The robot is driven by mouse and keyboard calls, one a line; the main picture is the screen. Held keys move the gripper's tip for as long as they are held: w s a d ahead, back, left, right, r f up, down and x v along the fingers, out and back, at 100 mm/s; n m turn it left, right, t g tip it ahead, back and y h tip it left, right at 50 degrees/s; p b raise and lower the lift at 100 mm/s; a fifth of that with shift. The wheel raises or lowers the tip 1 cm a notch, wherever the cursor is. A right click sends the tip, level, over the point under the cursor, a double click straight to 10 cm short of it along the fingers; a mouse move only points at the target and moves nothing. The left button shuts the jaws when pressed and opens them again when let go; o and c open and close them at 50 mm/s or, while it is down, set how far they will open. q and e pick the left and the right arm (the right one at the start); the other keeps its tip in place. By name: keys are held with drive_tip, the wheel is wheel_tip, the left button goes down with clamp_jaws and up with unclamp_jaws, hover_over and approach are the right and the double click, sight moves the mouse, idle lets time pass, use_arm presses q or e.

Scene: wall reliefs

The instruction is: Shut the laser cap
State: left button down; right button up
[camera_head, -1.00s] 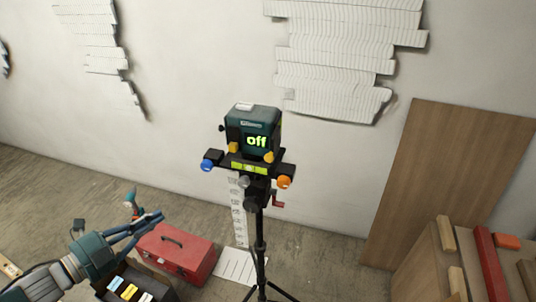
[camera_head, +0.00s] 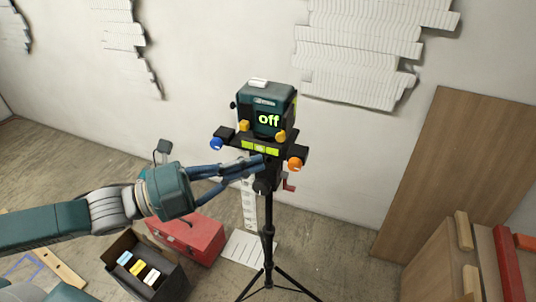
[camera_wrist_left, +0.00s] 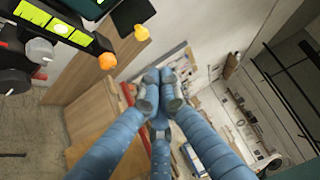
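The laser (camera_head: 266,101) is a dark teal box on a black tripod, with a green "off" on its face. A pale piece (camera_head: 258,83) lies on its top; I cannot tell whether this is the cap. Below are yellow knobs, a green level bar (camera_head: 260,148), a blue knob (camera_head: 216,144) and an orange knob (camera_head: 295,164). My left gripper (camera_head: 258,164) is just below the level bar, overlapping the mount in the picture; contact is unclear. In the left wrist view its fingertips (camera_wrist_left: 166,84) are together, with nothing visible between them. The orange knob (camera_wrist_left: 107,61) shows there too. My right gripper is not in view.
A red toolbox (camera_head: 195,238) and an open dark box (camera_head: 145,265) stand on the floor left of the tripod (camera_head: 268,245). A wooden panel (camera_head: 445,170) leans on the wall at right, with planks before it. White reliefs (camera_head: 375,50) hang on the wall.

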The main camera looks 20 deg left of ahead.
sight(286, 126)
use_arm(q)
drive_tip(key=shift+w+d+r+b, duration=0.1)
drive_tip(key=shift+w+d+b, duration=0.25)
drive_tip(key=shift+w, duration=0.55)
drive_tip(key=shift+w+d+r+b, duration=0.1)
drive_tip(key=shift+w+d+b, duration=0.2)
drive_tip(key=shift+w, duration=0.65)
drive_tip(key=shift+w+d+r+b, duration=0.15)
drive_tip(key=shift+w+b, duration=0.25)
drive_tip(key=shift+w, duration=0.5)
drive_tip(key=shift+f, duration=0.15)
